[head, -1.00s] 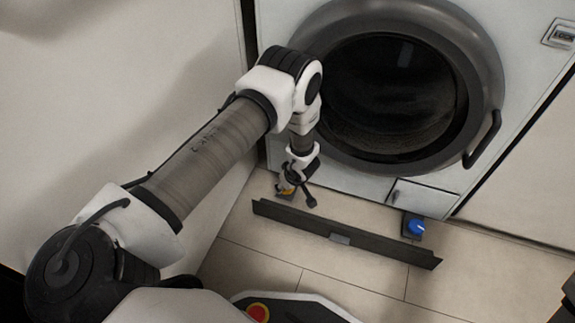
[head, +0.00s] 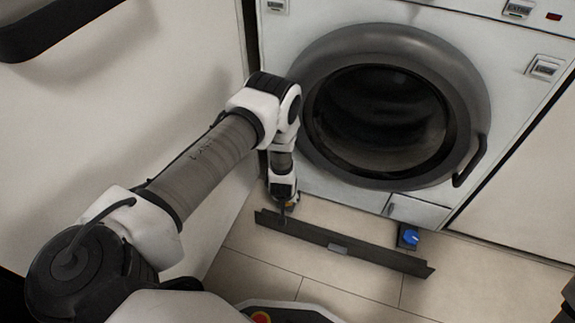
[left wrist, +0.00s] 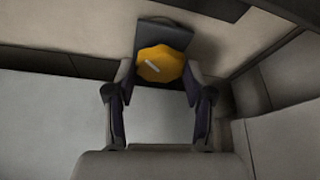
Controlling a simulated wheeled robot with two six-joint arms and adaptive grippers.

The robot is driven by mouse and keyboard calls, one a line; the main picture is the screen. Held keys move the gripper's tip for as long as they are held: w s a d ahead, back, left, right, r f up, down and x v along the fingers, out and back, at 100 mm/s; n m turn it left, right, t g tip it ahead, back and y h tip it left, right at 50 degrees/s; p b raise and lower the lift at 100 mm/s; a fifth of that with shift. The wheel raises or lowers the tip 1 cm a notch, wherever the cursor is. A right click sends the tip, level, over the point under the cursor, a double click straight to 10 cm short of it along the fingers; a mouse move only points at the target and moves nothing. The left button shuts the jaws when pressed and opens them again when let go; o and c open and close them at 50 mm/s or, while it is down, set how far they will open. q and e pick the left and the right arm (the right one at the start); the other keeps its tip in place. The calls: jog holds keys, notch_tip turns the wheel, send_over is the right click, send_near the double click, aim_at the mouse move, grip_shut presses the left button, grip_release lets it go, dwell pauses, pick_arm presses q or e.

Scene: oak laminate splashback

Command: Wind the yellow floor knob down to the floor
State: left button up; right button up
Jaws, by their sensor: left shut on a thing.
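The yellow floor knob (left wrist: 160,64) shows in the left wrist view, with a pale pointer line on its face and a dark block behind it. My left gripper (left wrist: 159,80) is shut on the knob, one finger on each side. In the head view my left gripper (head: 283,205) is low at the washing machine's front left foot, and it hides most of the knob.
The white washing machine (head: 345,192) has a round door with a handle. A blue knob (head: 410,237) sits at its right foot. A dark plinth strip (head: 340,248) lies on the tiled floor in front. A pale wall stands close at the left.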

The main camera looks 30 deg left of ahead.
pick_arm(q)
jog(key=m+h, duration=0.1)
jog(key=m, duration=0.1)
jog(key=shift+a+m, duration=0.15)
jog(key=shift+m, duration=0.25)
jog(key=shift+m+h, duration=0.4)
jog(key=shift+m, duration=0.5)
jog(key=m+h+b, duration=0.1)
jog(key=m+b, duration=0.1)
jog(key=m, duration=0.1)
jog(key=shift+a+f, duration=0.1)
jog(key=shift+a, duration=0.1)
jog(key=shift+w+m+h+b, duration=0.1)
jog(key=shift+m+h+b, duration=0.5)
jog(key=shift+m+b, duration=0.55)
jog(key=shift+r+m, duration=0.2)
jog(key=shift+m, duration=0.05)
jog(key=o, duration=0.9)
